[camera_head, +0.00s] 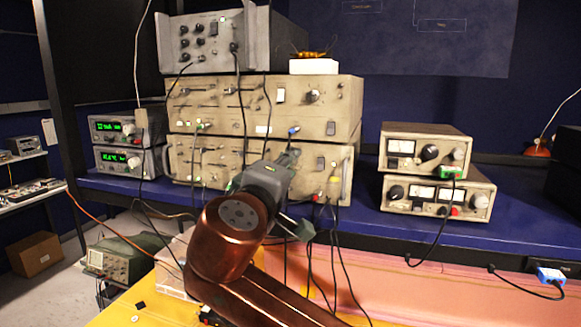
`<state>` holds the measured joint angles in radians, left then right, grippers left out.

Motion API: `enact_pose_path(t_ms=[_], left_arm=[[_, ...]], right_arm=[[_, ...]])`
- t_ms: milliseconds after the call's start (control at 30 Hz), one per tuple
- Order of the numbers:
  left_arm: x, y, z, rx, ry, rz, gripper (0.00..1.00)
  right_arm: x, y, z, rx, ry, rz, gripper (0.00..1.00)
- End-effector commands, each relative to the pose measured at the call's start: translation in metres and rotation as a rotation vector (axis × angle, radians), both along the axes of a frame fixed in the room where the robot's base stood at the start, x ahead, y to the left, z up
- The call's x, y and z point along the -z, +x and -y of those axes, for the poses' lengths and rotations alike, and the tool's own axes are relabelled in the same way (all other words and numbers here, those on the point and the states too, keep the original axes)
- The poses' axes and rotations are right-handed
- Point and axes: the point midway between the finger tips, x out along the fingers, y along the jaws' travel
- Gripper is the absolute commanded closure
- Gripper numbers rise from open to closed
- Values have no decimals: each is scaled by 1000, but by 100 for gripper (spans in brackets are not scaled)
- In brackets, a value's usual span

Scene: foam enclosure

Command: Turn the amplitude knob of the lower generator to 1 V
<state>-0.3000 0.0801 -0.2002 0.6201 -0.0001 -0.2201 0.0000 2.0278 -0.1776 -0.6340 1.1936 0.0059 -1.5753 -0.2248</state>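Two small grey units with green displays stand stacked at the left, and they look like the generators. The lower generator (127,161) has a lit display (112,157) that is too small to read surely. A round knob (134,162) sits at its right side; its label and setting cannot be read. The upper generator (118,129) rests on it. My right gripper (300,191) is in front of the large beige instruments, well right of the generators. Its two fingers appear spread, with nothing visible between them. My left gripper is not in view.
Two large beige instruments (345,107) and a grey unit (262,42) stand stacked behind my gripper, with cables hanging down. Two smaller beige units (425,148) stand right on the blue bench (360,222).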

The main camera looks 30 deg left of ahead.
Motion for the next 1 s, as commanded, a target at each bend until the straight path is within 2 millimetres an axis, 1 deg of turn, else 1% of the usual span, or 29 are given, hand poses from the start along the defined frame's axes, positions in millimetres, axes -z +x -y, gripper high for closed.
enact_pose_path(t_ms=[300,433,567,800,900,1000], left_arm=[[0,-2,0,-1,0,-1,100],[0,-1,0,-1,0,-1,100],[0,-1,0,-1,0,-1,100],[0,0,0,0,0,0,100],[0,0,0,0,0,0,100],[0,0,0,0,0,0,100]], right_arm=[[0,-1,0,-2,-1,1,68],[0,-11,1,-4,-1,3,68],[1,-32,6,-6,1,3,68],[3,-81,20,-5,0,3,68],[4,-96,25,-4,-1,3,68],[4,-107,28,-3,-1,1,68]])
